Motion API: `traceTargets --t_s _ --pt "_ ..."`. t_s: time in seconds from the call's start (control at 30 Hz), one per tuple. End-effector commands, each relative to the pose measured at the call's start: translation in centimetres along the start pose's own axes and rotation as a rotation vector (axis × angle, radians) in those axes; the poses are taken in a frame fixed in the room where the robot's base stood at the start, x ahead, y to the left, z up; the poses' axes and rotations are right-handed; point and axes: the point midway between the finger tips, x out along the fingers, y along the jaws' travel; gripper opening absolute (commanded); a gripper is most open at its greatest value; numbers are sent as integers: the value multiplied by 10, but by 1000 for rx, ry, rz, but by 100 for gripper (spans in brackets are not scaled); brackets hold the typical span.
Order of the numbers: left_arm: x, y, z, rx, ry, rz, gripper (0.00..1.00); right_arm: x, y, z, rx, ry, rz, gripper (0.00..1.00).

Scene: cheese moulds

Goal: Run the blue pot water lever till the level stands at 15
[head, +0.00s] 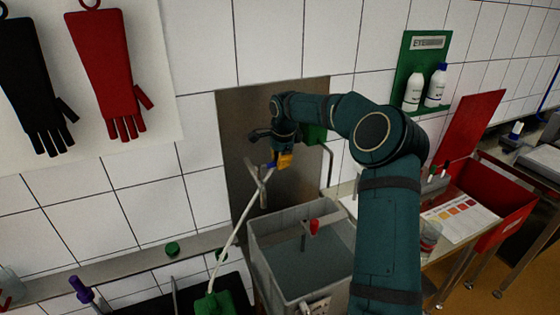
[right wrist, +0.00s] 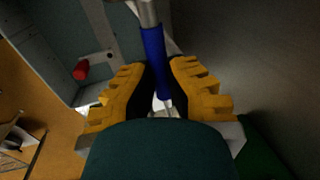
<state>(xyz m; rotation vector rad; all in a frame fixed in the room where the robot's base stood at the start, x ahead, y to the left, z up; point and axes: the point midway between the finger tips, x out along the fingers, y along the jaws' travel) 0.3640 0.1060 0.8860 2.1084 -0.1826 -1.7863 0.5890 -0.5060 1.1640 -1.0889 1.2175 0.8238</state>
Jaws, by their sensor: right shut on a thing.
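The blue lever (head: 271,164) is at the metal fitting in front of the steel wall panel. In the right wrist view the blue lever (right wrist: 153,48) runs between the two yellow fingers, with bare metal above it. My right gripper (head: 284,160) is shut on the lever; its yellow fingers also show in the right wrist view (right wrist: 158,88). Below stands a grey tub (head: 258,222) with grey-blue liquid (head: 305,268) inside. I cannot read a level number in either view. My left gripper is not in view.
A red-handled part (head: 314,227) sits at the tub. A pale rod or hose (head: 236,232) runs from the fitting down to a green block (head: 215,303). A red bin (head: 510,190) and a colour chart (head: 461,217) are at right. Red and black gloves hang at left.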

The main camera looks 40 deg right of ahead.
Motion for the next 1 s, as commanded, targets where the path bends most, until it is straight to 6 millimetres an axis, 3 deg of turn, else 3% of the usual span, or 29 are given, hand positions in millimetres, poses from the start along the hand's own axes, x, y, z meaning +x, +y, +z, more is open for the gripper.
traceTargets --t_s 0.27,0.6,1.0 --pt "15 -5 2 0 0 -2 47 4 8 2 90 19 4 0" --pt "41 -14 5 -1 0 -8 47 2 24 6 322 65 8 0" --pt "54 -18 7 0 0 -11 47 -1 36 12 508 102 13 0"
